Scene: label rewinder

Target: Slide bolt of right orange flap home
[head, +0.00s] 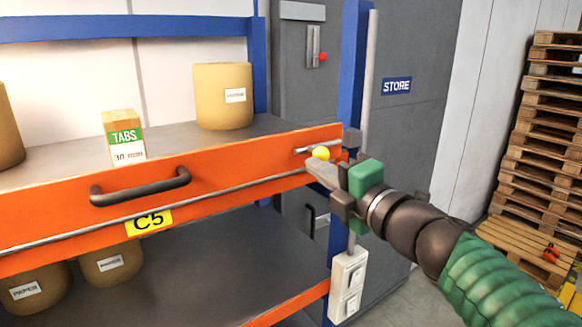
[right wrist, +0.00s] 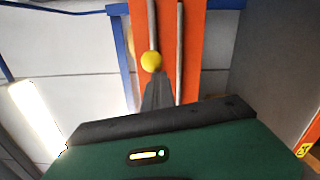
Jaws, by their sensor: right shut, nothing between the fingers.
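The orange flap (head: 232,183) spans the front of the shelf, with a dark handle (head: 140,188) and a yellow C5 label. Its bolt is a thin metal rod with a yellow knob (head: 321,153) near the flap's right end. The knob also shows in the right wrist view (right wrist: 151,61), on the orange face beside a metal rod. My right gripper (head: 318,172) is shut and empty, its fingertips right at the knob. I cannot tell whether they touch it. The gripper partly hides the flap's right end and the post there. My left gripper is not in view.
A blue post (head: 352,75) stands at the flap's right end, with a white switch box (head: 347,285) low on it. A TABS box (head: 124,136) and paper rolls (head: 223,97) stand on the shelf behind the flap. Stacked pallets (head: 545,140) are at the right.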

